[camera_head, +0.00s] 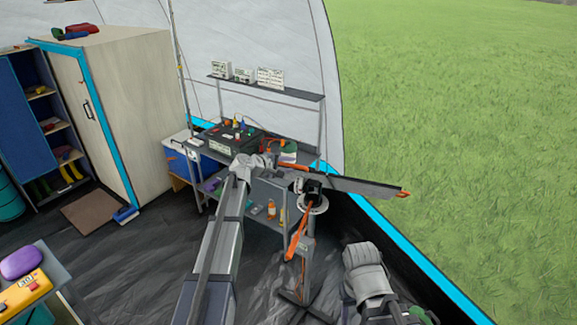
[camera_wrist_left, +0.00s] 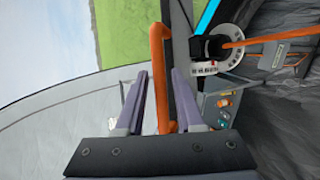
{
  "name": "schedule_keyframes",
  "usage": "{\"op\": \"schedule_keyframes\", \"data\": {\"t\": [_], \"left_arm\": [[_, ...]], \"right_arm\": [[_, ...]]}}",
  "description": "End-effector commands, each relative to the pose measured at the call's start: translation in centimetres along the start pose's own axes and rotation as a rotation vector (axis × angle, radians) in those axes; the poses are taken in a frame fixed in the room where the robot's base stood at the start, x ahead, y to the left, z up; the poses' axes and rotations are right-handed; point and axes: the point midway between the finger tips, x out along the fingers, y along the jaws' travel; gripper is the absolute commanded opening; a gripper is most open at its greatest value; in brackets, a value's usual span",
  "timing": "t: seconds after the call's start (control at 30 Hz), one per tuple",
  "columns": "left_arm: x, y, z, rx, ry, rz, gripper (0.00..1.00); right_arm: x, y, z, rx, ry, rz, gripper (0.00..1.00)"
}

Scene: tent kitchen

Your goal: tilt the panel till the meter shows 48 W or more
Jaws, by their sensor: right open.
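The dark panel (camera_head: 355,186) is seen nearly edge-on in the head view, tilted slightly down to the right. It sits on a stand with a pale scale disc (camera_head: 318,205), also in the left wrist view (camera_wrist_left: 232,66). My left gripper (camera_head: 290,182) is beside the panel's left end. In the left wrist view an orange bar (camera_wrist_left: 157,80) runs between its two purple fingers (camera_wrist_left: 160,100); whether they grip it is unclear. My right gripper (camera_head: 408,314) is low at the right, cut off by the picture edge, away from the panel. I cannot make out a meter reading.
Behind the stand is a workbench with a dark case (camera_head: 232,141) and a shelf (camera_head: 265,87) holding small instrument boxes and a card. A cabinet (camera_head: 110,100) stands at left. A table (camera_head: 65,308) is at lower left. Grass lies beyond the tent edge at right.

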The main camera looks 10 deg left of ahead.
Motion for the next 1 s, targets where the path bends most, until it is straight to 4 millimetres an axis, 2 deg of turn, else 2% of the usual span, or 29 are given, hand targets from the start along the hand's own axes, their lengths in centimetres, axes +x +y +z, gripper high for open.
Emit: {"op": "schedule_keyframes", "data": {"t": [0.1, 0.47, 0.57, 0.9, 1.0], "left_arm": [[0.0, 0.0, 0.0, 0.000, 0.000, 0.000, 0.47], [-0.7, 0.1, 0.1, 0.000, 0.000, -0.001, 0.47], [-1.7, 0.1, 0.1, 0.000, 0.001, 0.000, 0.47], [-7.1, 0.1, 0.1, 0.000, 0.002, 0.000, 0.47], [-7.8, 0.1, 0.1, 0.000, 0.000, -0.001, 0.47]], "right_arm": [[0.0, 0.0, 0.0, 0.000, 0.000, 0.000, 0.59], [-0.3, 0.0, 0.0, 0.000, 0.000, 0.000, 0.59], [-0.8, 0.1, 0.1, 0.001, 0.000, 0.000, 0.59], [-3.1, 0.3, 0.2, 0.004, 0.000, -0.001, 0.59], [-3.3, 0.3, 0.2, 0.004, 0.000, -0.001, 0.59]]}}
